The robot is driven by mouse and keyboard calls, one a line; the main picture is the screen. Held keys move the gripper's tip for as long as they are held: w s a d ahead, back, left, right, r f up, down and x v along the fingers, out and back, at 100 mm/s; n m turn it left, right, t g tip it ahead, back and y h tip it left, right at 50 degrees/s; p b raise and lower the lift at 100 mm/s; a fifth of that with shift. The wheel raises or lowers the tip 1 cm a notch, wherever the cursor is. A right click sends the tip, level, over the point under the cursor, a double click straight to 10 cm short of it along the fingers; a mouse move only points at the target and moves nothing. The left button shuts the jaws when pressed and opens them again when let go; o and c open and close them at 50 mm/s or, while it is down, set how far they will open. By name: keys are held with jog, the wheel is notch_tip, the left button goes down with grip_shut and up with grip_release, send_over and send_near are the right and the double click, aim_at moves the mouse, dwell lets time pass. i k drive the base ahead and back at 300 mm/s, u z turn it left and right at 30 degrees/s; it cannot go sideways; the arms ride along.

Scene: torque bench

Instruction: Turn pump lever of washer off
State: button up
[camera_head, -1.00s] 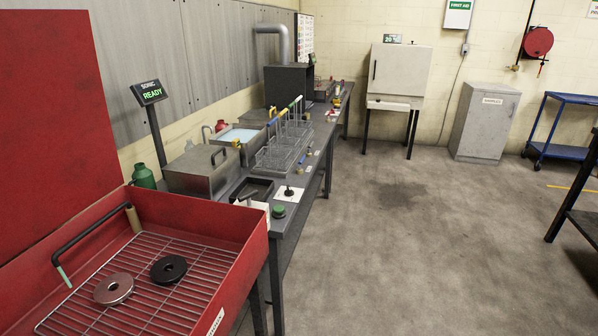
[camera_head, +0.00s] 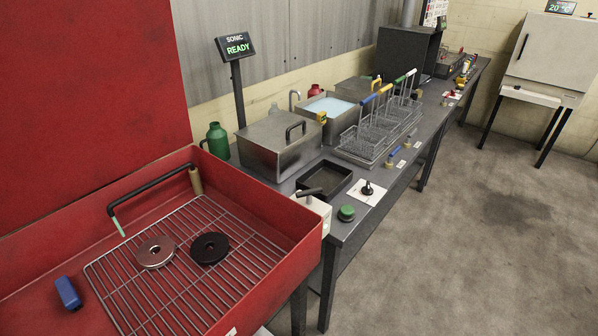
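The red washer (camera_head: 262,235) stands at the left with its lid (camera_head: 90,100) raised. A black bent tube (camera_head: 150,192) with a tan end and a pale green tip hangs over the rack. A blue block-like piece (camera_head: 68,293) shows at the basin's left side; I cannot tell whether it is the pump lever. A black lever (camera_head: 310,192) sits on a white box just beyond the washer's right wall. My gripper is not in view.
The grey bench (camera_head: 345,228) runs back from the washer, with a lidded steel tank (camera_head: 280,147), a black tray (camera_head: 325,180), a green button (camera_head: 346,212) and wire baskets (camera_head: 380,130). A SONIC READY display (camera_head: 236,46) stands behind. The floor (camera_head: 480,270) at the right is clear.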

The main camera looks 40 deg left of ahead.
aim_at(308, 193)
jog(key=u, duration=0.55)
jog(key=i, duration=0.85)
jog(key=u, duration=0.65)
